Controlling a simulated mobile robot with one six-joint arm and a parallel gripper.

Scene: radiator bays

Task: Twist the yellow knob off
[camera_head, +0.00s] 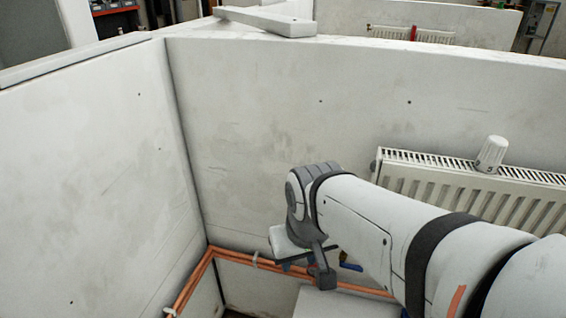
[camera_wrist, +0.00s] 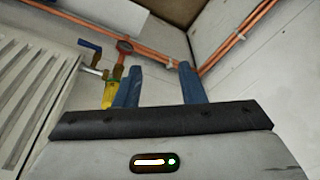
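The yellow knob (camera_wrist: 107,96) shows in the wrist view, left of my gripper (camera_wrist: 160,82) and partly hidden behind its left finger. I cannot tell how far the knob is from the left finger. In the head view my arm covers most of this spot; the blue lever (camera_head: 350,266) shows beside my wrist, and the knob is hidden.
A white radiator (camera_head: 470,190) hangs on the right wall, with a white cylinder (camera_head: 490,155) on top. It fills the left of the wrist view (camera_wrist: 35,95). Copper pipes (camera_head: 205,265) run along the low walls and corner. The left side of the bay is clear.

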